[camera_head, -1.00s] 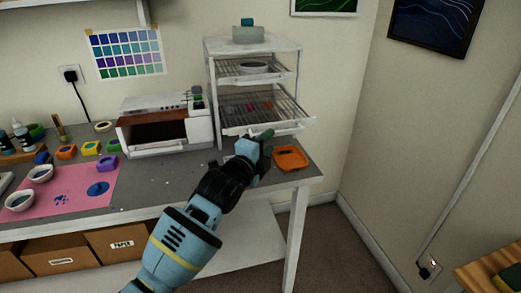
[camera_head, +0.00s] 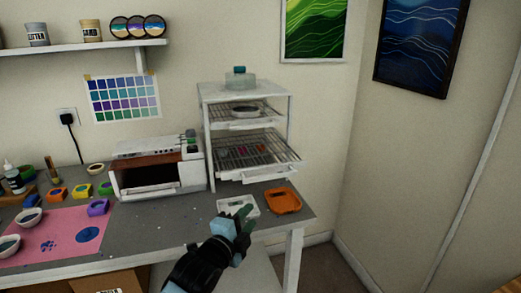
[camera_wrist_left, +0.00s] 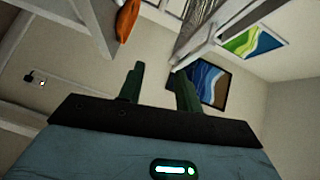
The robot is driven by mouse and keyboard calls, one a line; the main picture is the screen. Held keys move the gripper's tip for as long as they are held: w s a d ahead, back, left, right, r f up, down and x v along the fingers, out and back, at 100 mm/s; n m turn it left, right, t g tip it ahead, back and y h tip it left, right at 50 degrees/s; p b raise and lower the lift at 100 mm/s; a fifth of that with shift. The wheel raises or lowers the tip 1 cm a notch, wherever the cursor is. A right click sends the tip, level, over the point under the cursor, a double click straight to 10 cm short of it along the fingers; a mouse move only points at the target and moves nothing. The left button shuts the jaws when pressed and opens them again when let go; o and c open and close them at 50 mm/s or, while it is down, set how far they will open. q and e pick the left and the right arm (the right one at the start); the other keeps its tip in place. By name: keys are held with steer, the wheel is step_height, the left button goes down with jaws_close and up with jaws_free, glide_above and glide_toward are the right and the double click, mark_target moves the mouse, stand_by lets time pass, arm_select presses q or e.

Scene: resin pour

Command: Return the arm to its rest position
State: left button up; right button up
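My left gripper (camera_head: 243,212) is at the front right of the workbench (camera_head: 150,225), in front of a small white flat item. In the left wrist view its two green fingers (camera_wrist_left: 160,88) stand apart with nothing between them. My left arm comes up from the bottom of the head view. My right gripper is in neither view.
An orange tray (camera_head: 283,201) lies just right of the gripper. The white rack (camera_head: 208,150) with pulled-out wire shelves stands behind it. A white toaster oven (camera_head: 130,150) with a dark opening is to the left. A pink mat (camera_head: 60,222) with cups lies further left.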

arm_select(q)
steer(key=s+a+f+n+g+y, duration=0.1)
steer(key=s+a+f+n, duration=0.15)
steer(key=s+f, duration=0.4)
steer(key=s+a+f+n+g+y+p, duration=0.1)
steer(key=s+a+f+n, duration=0.1)
steer(key=s+f+n, duration=0.4)
steer(key=s+a+f+n+g+y, duration=0.1)
steer(key=s+a+f+n, duration=0.15)
steer(key=s+f, duration=0.4)
steer(key=s+a+f+n+g+y, duration=0.1)
steer(key=s+a+f+n, duration=0.1)
steer(key=s, duration=0.6)
steer(key=s+a+f+n+g, duration=0.1)
steer(key=s+a+f+n, duration=0.2)
steer(key=s+f, duration=0.3)
steer(key=s+a+f+n+g+y+p, duration=0.1)
steer(key=s+a+f+n, duration=0.2)
steer(key=s, duration=0.7)
steer(key=shift+s+a+f+g+y, duration=0.3)
steer(key=shift+s+a+f, duration=0.1)
steer(key=shift+a+f, duration=0.1)
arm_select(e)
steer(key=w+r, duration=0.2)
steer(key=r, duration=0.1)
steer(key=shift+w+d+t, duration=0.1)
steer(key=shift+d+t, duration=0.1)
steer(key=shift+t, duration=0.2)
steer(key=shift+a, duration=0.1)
